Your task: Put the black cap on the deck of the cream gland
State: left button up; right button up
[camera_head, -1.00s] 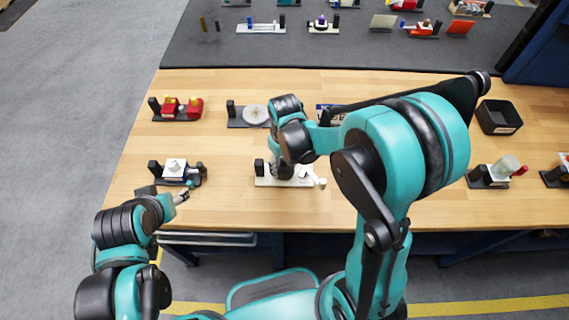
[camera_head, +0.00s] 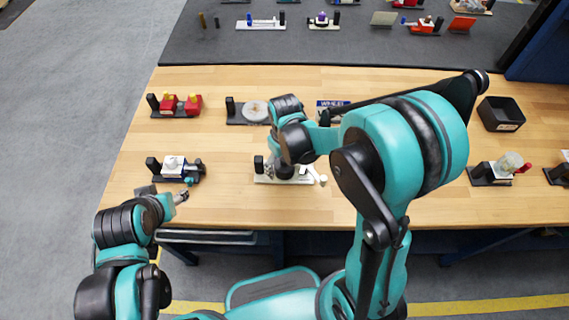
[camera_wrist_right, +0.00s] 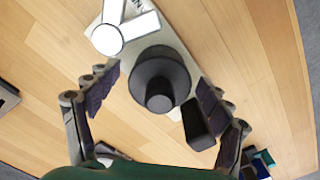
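The cream gland (camera_head: 304,180) stands on the table below my right gripper (camera_head: 285,172), which hides much of it in the head view. In the right wrist view, the round black cap (camera_wrist_right: 160,80), with a raised knob, lies over the cream plate (camera_wrist_right: 178,42). The fingers of my right gripper (camera_wrist_right: 152,98) are spread on both sides of the cap, with gaps visible. I cannot tell whether the cap rests fully on the deck. My left gripper (camera_head: 181,196) is near the table's front edge at left; its fingers are too small to read.
In the right wrist view a white forked part (camera_wrist_right: 125,25) and a black post (camera_wrist_right: 197,125) stand close beside the cap. A black bin (camera_head: 499,114) stands at right. Bare wood lies left of the gland.

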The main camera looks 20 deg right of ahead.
jog(key=shift+r, duration=0.1)
notch_tip(320, 180, up, 12)
jog(key=shift+f, duration=0.1)
dwell(0.4)
dwell(0.4)
jog(key=s+d+m+t+b, duration=0.3)
jog(key=s+t, duration=0.4)
jog(key=s, duration=0.3)
jog(key=shift+d+f+m, duration=0.4)
jog(key=shift+d+m, duration=0.3)
jog(key=shift+d, duration=0.15)
jog(key=shift+s, duration=0.1)
